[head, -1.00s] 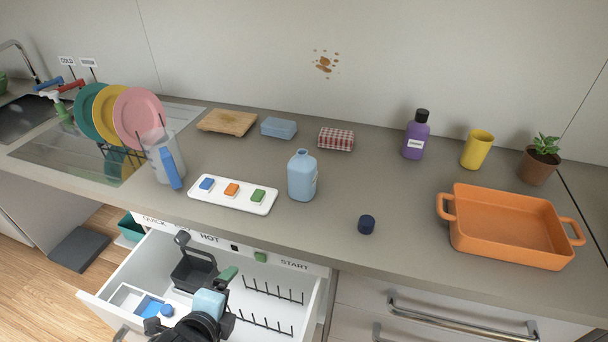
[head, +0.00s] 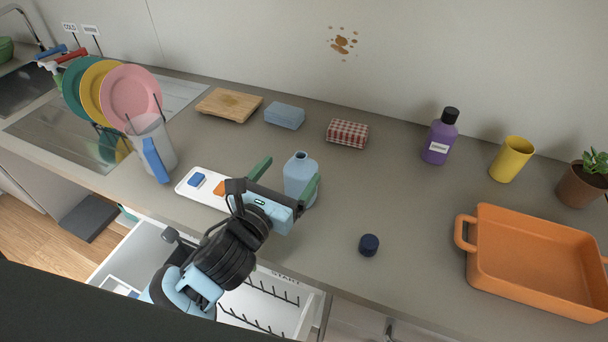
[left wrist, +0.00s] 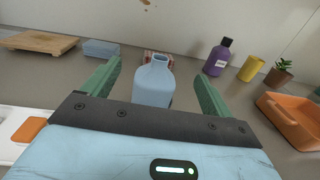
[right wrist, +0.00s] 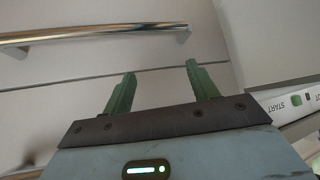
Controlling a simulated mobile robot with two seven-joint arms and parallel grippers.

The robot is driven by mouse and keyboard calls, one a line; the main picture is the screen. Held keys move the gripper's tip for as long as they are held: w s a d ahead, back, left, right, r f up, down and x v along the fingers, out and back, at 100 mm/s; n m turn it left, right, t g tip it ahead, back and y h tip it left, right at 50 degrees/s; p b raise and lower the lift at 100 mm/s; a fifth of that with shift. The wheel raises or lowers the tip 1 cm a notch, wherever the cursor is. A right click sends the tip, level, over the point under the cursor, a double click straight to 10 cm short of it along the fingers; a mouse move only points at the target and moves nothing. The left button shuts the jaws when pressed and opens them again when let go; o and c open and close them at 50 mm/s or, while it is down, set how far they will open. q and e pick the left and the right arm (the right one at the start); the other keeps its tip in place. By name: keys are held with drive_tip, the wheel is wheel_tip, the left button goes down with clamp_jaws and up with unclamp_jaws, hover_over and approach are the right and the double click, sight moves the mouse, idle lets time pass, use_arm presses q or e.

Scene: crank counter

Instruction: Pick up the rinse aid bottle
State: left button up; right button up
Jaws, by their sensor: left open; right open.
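The pale blue bottle (head: 299,172), which I take as the rinse aid bottle, stands upright and uncapped on the counter. It also shows in the left wrist view (left wrist: 153,84). My left gripper (head: 289,174) is open, with its green fingers to either side of the bottle. In the left wrist view the bottle stands between and slightly beyond the fingers (left wrist: 158,72); I see no contact. My right gripper (right wrist: 160,72) is open and empty, facing the cabinet front below the counter.
A purple bottle (head: 440,137), yellow cup (head: 511,160) and orange dish (head: 535,265) stand to the right. A white tray (head: 190,187) with coloured blocks lies left, partly behind my left arm. The drawer (head: 140,250) is open below. A bar handle (right wrist: 90,35) is near my right gripper.

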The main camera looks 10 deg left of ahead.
sight(294, 194)
use_arm(q)
wheel_tip(294, 194, down, 8)
drive_tip(key=shift+f+b, duration=0.25)
drive_tip(key=shift+b, duration=0.75)
drive_tip(key=shift+w+r, duration=0.3)
drive_tip(key=shift+w, duration=0.05)
drive_tip(key=shift+w+d, duration=0.2)
drive_tip(key=shift+w, duration=0.4)
drive_tip(key=x, duration=0.5)
drive_tip(key=shift+w+d+p, duration=0.1)
drive_tip(key=shift+w+p, duration=0.2)
use_arm(e)
drive_tip(key=shift+s+a+f+g, duration=0.1)
drive_tip(key=shift+s+f+g, duration=0.05)
drive_tip(key=shift+s+f, duration=0.3)
drive_tip(key=shift+s+f+g, duration=0.15)
drive_tip(key=shift+s+f, duration=0.1)
drive_tip(key=shift+f, duration=0.3)
use_arm(q)
drive_tip(key=shift+c, duration=0.7)
drive_tip(key=c, duration=1.1)
